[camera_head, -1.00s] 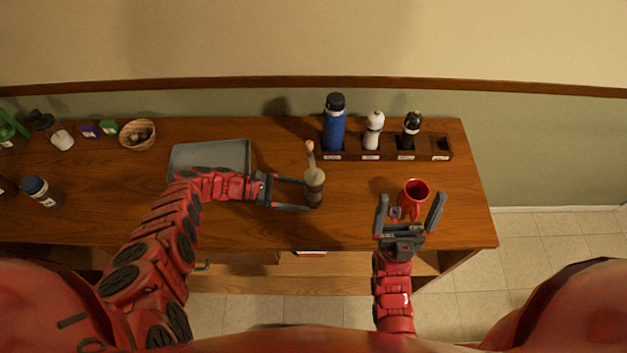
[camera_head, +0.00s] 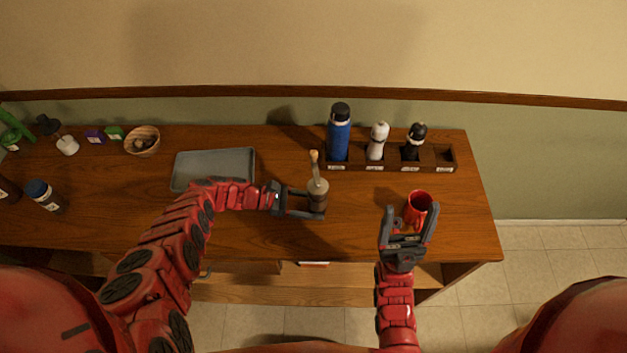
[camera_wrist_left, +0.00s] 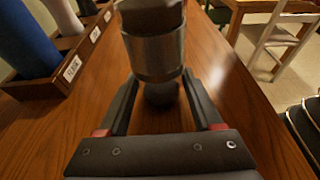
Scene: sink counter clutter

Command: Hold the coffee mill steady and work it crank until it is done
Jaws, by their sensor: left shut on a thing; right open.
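The coffee mill (camera_head: 317,188) stands upright on the wooden counter, with a steel band and a crank with a light wooden knob (camera_head: 314,156) on top. My left gripper (camera_head: 313,204) is shut on the mill's body from the left. The left wrist view shows the mill (camera_wrist_left: 155,50) between my two fingers, its top cut off by the frame edge. My right gripper (camera_head: 408,226) is open and empty, just in front of the red mug (camera_head: 418,207), with its fingertips close to the mug. I cannot tell whether they touch it.
A dark rack (camera_head: 367,166) behind the mill holds a blue bottle (camera_head: 339,136), a white shaker (camera_head: 377,140) and a black-topped one (camera_head: 414,140). A grey tray (camera_head: 215,153) lies left of the mill. A bowl (camera_head: 142,140) and small items stand far left.

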